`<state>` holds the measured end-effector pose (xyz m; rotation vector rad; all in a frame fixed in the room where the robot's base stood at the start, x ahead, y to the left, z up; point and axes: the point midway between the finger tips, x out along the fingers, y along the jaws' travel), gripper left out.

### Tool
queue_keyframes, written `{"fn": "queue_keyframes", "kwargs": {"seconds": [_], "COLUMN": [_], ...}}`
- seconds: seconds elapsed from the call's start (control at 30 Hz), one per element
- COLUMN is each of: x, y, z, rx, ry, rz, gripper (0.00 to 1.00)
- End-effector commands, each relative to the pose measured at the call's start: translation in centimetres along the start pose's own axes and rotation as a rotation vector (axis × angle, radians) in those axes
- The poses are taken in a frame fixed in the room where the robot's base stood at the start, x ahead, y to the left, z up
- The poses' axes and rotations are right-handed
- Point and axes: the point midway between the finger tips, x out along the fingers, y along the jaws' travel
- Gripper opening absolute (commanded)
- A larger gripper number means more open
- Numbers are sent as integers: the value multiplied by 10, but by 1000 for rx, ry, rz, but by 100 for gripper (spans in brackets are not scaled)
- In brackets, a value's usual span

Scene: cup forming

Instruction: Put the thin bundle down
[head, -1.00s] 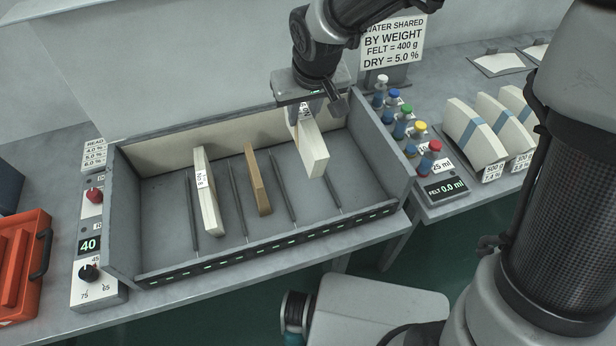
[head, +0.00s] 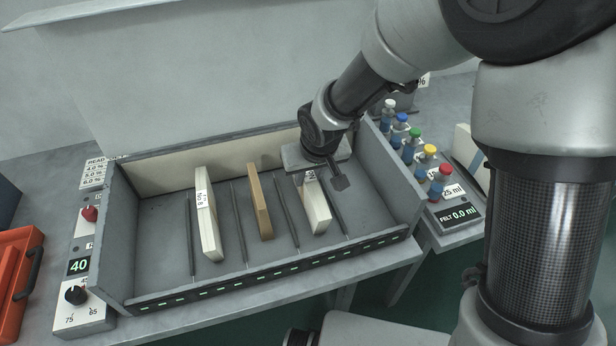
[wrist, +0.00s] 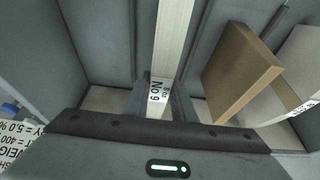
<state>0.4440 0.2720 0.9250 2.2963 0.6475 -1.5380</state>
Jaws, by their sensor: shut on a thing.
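A thin pale bundle (head: 316,209) with a white label stands upright in my gripper (head: 312,173), low inside the grey tray (head: 360,246). It is in the right part of the tray, between two thin dividers. In the wrist view the bundle (wrist: 172,40) runs away from the jaws and its label appears to read "No 9". My gripper is shut on its upper edge; the fingertips are mostly hidden by the gripper body in the head view. I cannot tell whether the bundle's underside touches the tray floor.
A brown board (head: 260,205) and another labelled pale bundle (head: 207,220) stand upright to the left in the tray. Thin dividers (head: 286,212) separate the slots. Bottles with coloured caps (head: 427,160) and a display (head: 459,215) are right of the tray. A control panel (head: 78,267) is left.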

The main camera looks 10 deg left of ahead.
Motion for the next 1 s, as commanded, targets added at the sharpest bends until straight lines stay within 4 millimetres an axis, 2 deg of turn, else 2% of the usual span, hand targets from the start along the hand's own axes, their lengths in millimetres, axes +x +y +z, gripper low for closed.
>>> {"fn": "queue_keyframes", "kwargs": {"seconds": [0.37, 0.4, 0.47, 0.5, 0.8, 0.9, 1.0], "x": [4, 2, 2, 2, 0, -8, -26], "y": [0, 0, 0, 0, 0, 1, 0], "z": [0, 0, 0, 0, 0, -2, -3], "rx": [0, 0, 0, 0, 0, 1, -1], "ry": [4, 2, 2, 2, 2, 4, 6], "rz": [0, 0, 0, 0, 0, 1, 1], "gripper": [0, 30, 40, 42, 42, 42, 42]}}
